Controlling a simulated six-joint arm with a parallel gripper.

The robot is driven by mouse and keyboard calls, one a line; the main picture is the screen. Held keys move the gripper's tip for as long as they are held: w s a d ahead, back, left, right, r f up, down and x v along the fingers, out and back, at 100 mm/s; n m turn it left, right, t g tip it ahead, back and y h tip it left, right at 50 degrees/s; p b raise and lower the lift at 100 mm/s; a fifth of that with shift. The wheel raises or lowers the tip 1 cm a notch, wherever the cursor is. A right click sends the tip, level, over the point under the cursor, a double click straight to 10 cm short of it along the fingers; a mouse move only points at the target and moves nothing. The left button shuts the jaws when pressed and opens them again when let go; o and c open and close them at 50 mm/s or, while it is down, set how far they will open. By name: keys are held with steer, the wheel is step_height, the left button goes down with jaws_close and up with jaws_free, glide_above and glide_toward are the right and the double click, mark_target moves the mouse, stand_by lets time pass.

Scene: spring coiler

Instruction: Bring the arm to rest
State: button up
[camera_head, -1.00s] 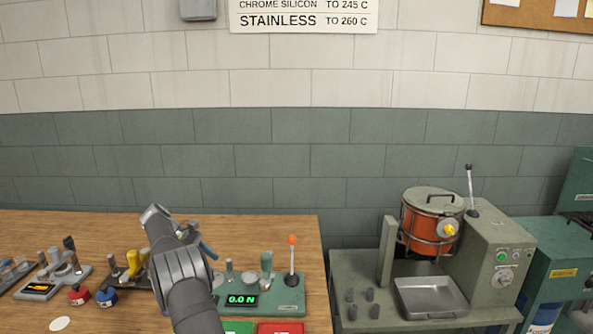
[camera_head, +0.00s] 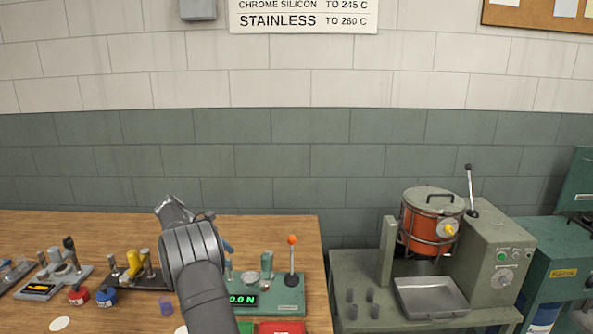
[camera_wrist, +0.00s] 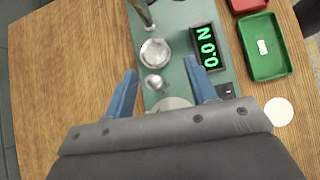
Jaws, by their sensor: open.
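My gripper (camera_wrist: 162,85) shows in the wrist view with its two blue fingers spread apart and nothing between the tips. It hangs above the green force tester (camera_wrist: 180,50), whose display reads 0.0 N. In the head view my dark grey arm rises from the bottom, left of the same tester (camera_head: 285,293), and covers part of its display. There the gripper is mostly hidden behind my arm; only a bit of a blue finger shows.
A green tray (camera_wrist: 263,50) and a red tray (camera_head: 281,328) lie by the tester. Left are a red pot (camera_head: 78,295), a blue pot (camera_head: 106,297) and post fixtures (camera_head: 62,273). A tester lever (camera_head: 291,262) stands upright. A machine with an orange drum (camera_head: 430,222) stands right, beyond a gap.

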steer(key=a+f, duration=0.1)
steer(key=a, duration=0.1)
steer(key=a+f, duration=0.2)
steer(key=a, duration=0.1)
steer(key=w+a+f, duration=0.1)
steer(key=a, duration=0.1)
steer(key=shift+a+f, duration=0.2)
steer(key=shift+f, duration=0.15)
step_height(320, 180, down, 4)
steer(key=shift+r, duration=0.2)
steer(key=shift+s+d+n+t+y, duration=0.1)
steer(key=shift+s+n+t+y, duration=0.15)
steer(key=shift+n+t, duration=0.95)
steer(key=shift+s+n+t+y, duration=0.1)
steer(key=shift+n+t+y, duration=0.15)
steer(key=shift+n+t, duration=0.95)
steer(key=n+t+y, duration=0.1)
steer(key=n, duration=0.2)
steer(key=n+t+y, duration=0.2)
steer(key=n, duration=0.1)
steer(key=shift+s+d+n, duration=0.2)
steer(key=shift+n, duration=0.2)
